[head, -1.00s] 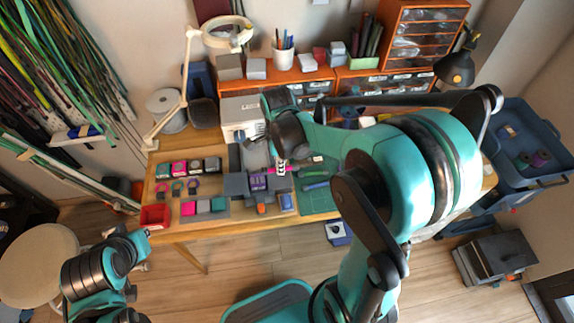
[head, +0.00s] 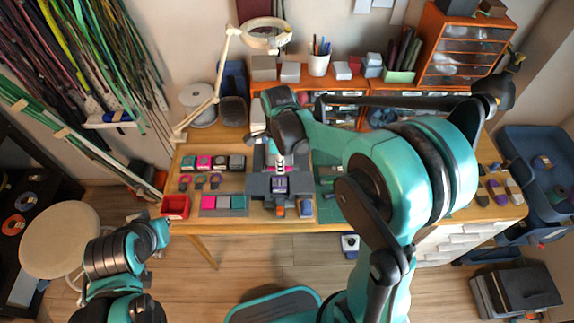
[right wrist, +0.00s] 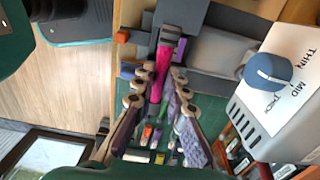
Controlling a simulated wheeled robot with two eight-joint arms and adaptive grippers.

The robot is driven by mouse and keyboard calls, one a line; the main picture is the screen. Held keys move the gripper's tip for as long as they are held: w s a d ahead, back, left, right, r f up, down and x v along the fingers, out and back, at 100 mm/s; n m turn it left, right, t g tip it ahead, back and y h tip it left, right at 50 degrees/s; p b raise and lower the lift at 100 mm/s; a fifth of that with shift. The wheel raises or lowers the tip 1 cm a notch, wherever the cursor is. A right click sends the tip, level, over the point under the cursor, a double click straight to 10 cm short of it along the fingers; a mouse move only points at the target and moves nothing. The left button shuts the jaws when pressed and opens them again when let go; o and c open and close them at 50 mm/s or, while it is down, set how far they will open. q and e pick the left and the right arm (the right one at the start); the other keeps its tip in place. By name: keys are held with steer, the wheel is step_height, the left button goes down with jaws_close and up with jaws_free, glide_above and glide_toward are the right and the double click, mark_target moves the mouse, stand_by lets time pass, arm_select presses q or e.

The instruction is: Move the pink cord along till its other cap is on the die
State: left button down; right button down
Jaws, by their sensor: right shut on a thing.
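The pink cord (right wrist: 161,62) shows in the right wrist view between the fingers of my right gripper (right wrist: 160,80), which is shut on it. A grey ribbed piece, perhaps its cap (right wrist: 171,34), is at the cord's upper end, against dark grey blocks. In the head view my right gripper (head: 280,158) is over the dark grey fixture (head: 262,187) with a purple block on it; the arm hides most of the cord. I cannot tell which part is the die, or whether a cap touches it. My left arm (head: 112,258) is low at left; its fingers cannot be made out.
A white machine with a blue knob (right wrist: 268,72) stands close beside the right gripper. A green mat (head: 327,182) lies right of the fixture. A red bin (head: 176,206) and small coloured blocks lie left. A lamp arm (head: 212,90) rises behind.

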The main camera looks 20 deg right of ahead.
steer(key=w+a, duration=0.2)
steer(key=a, duration=0.1)
steer(key=shift+w+a, duration=0.15)
steer(key=shift+w+a, duration=0.5)
steer(key=shift+w, duration=0.15)
stand_by(1.3)
steer(key=c, duration=1.5)
jaws_free()
steer(key=shift+o, duration=0.2)
